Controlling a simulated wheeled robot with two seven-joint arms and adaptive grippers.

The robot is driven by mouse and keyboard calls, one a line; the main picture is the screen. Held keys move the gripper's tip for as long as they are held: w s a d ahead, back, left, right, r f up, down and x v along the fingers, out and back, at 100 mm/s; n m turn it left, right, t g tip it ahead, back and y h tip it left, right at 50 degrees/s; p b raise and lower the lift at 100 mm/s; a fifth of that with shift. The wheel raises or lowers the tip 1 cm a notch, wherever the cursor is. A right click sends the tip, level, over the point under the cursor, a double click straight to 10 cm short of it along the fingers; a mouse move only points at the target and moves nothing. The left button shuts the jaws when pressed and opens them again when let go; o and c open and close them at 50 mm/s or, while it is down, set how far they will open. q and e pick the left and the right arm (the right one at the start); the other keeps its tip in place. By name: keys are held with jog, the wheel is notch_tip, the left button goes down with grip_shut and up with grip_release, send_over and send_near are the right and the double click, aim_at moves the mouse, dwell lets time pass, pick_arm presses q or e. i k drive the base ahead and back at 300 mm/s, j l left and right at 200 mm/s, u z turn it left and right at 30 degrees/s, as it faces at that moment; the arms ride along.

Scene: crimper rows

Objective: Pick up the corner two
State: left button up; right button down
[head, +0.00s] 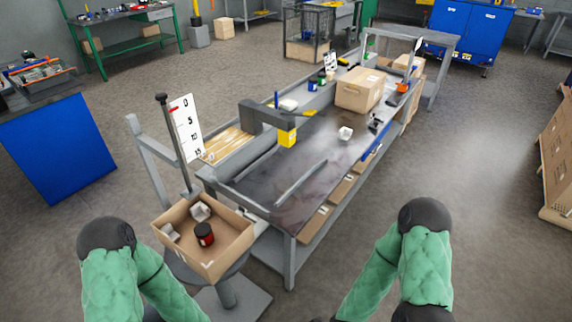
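Small white-grey pieces that may be corner pieces show in the head view. One piece (345,133) lies on the dark top of the workbench (310,150). Two more, one at the back (200,211) and one at the left (170,232), lie in an open cardboard box (237,262) on a round stand, beside a dark red-and-black jar (204,234). I cannot tell which piece is the corner two. Both my arms show at the bottom of the view, bent downward, but neither gripper is in the frame.
A grey press-like tool with a yellow block (287,136) stands over the bench. A closed cardboard carton (360,90) sits farther back on it. A post with a numbered scale (186,128) rises behind the open box.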

aim_at(344, 133)
jog(key=i+l+z, duration=0.15)
jog(key=l, duration=0.25)
jog(key=i+l+z, duration=0.15)
jog(key=l, duration=0.2)
jog(key=i+l+z, duration=0.25)
jog(key=i+l, duration=0.15)
jog(key=i+l+z, duration=0.55)
jog(key=i, duration=0.35)
jog(key=i+l+z, duration=0.15)
jog(key=i+z, duration=0.15)
jog(key=i, duration=0.2)
jog(key=i+l+u, duration=0.1)
jog(key=i+u, duration=0.35)
jog(key=i, duration=0.15)
jog(key=i+l+u, duration=0.4)
jog(key=i, duration=0.15)
jog(key=i+l+u, duration=0.6)
jog(key=u, duration=0.3)
jog(key=i+l+u, duration=0.15)
jog(key=u, duration=0.25)
jog(key=i+l+u, duration=0.1)
jog(key=l+u, duration=0.15)
jog(key=u, duration=0.2)
jog(key=i+l+u, duration=0.1)
jog(key=l+u, duration=0.15)
jog(key=u, duration=0.15)
jog(key=l+u, duration=0.25)
jog(key=u, duration=0.2)
